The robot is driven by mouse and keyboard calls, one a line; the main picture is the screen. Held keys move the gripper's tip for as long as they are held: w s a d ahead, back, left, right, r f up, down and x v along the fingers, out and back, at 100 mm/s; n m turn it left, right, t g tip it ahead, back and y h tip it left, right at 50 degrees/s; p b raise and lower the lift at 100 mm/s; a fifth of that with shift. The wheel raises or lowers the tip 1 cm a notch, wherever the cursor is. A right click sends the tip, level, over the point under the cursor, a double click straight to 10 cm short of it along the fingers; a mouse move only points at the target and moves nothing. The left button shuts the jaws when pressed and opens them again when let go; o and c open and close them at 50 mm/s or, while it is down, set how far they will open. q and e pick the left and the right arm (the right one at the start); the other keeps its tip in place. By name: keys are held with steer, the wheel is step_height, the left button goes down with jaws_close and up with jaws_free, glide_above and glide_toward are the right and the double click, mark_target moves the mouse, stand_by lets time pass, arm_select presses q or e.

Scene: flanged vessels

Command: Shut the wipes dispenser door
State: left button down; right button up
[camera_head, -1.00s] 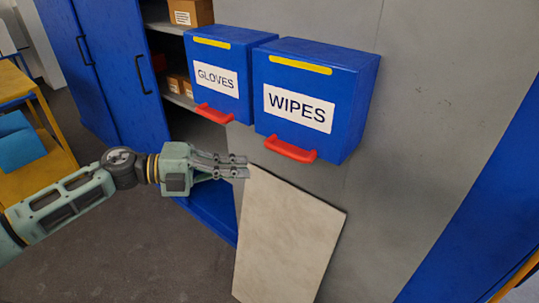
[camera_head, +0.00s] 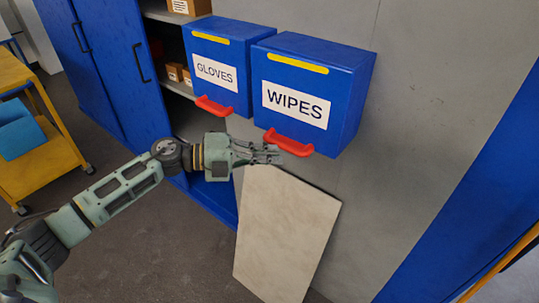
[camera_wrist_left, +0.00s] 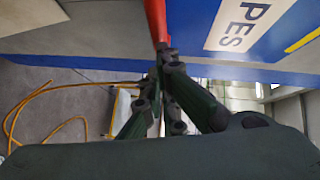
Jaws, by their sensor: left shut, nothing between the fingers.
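The wipes dispenser (camera_head: 340,90) is a blue wall box with a yellow strip, a white WIPES label and a red handle (camera_head: 289,143) along its lower front edge. Its front door (camera_head: 295,75) looks flush with the box, with no clear gap showing. My left gripper (camera_head: 280,154) is shut and empty, its fingertips at the underside of the left part of the handle. In the left wrist view the red handle (camera_wrist_left: 155,20) is right at the closed fingertips (camera_wrist_left: 165,55); I cannot tell whether they touch. My right gripper is not in view.
A similar blue gloves dispenser (camera_head: 212,50) hangs just left, with its own red handle (camera_head: 214,106). A pale panel (camera_head: 285,235) leans against the grey wall below. A blue cabinet (camera_head: 120,80) and a yellow cart (camera_head: 50,160) stand at the left. The wall right of the dispenser is clear.

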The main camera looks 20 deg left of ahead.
arm_select(q)
steer(key=b, duration=0.1)
steer(key=w+g+b, duration=0.1)
steer(key=shift+w+a+m+h+b, duration=0.25)
steer(key=shift+w+m+h+b, duration=0.05)
steer(key=shift+m+b, duration=0.1)
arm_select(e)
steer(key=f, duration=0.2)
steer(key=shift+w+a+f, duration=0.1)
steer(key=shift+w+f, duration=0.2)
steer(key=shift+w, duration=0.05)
arm_select(q)
steer(key=shift+r, duration=0.1)
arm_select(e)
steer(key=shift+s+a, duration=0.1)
